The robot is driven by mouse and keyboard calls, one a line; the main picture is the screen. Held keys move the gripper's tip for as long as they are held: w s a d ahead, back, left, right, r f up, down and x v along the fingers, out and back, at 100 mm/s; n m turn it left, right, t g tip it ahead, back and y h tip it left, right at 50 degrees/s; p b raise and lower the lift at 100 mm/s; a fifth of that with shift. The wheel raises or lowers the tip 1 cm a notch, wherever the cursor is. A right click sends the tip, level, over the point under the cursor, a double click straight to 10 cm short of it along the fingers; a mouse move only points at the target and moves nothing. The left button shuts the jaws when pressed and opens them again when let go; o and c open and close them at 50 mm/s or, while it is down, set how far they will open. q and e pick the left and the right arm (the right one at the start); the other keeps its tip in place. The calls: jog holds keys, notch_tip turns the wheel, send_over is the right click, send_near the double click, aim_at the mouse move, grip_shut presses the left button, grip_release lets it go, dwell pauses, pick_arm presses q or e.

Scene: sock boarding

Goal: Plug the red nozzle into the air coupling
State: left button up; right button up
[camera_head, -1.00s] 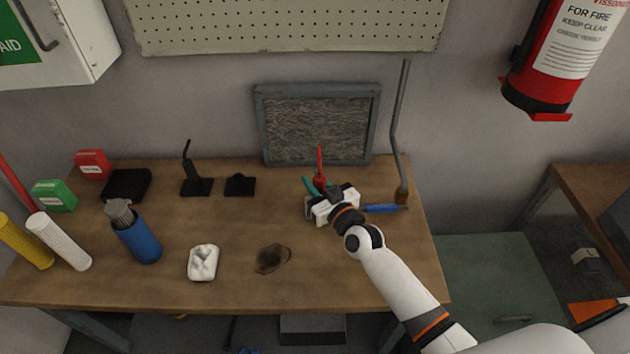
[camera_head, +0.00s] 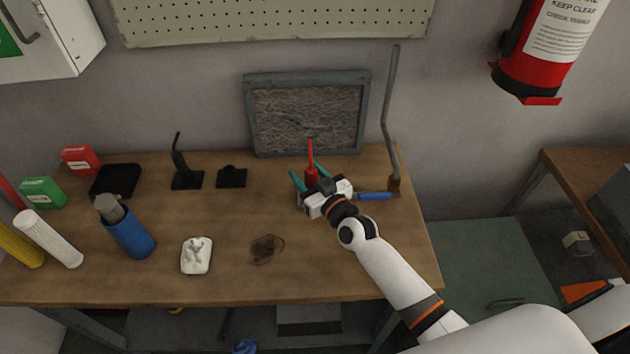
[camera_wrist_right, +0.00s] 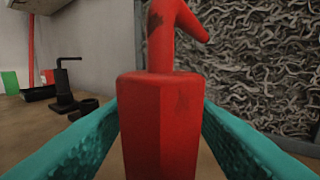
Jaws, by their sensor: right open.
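The red nozzle (camera_head: 311,176) stands upright near the back of the workbench, its thin tip pointing up. It fills the middle of the right wrist view (camera_wrist_right: 160,125), with a thick faceted body and a bent upper part. My right gripper (camera_head: 309,178) is open, with one teal finger on each side of the nozzle; in the wrist view, gaps show near the fingertips. A low black block with a round top (camera_head: 231,177), possibly the air coupling, sits left of the nozzle. My left gripper is not in view.
A black stand with an upright arm (camera_head: 186,180) is beside the low block. A framed grey panel (camera_head: 306,118) leans behind the nozzle. A bent grey pipe (camera_head: 390,120) and blue handle (camera_head: 375,196) are to the right. The bench's front middle (camera_head: 330,270) is clear.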

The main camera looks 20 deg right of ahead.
jog(key=v, duration=1.1)
jog(key=shift+s+d+b, duration=0.1)
jog(key=shift+s+b, duration=0.25)
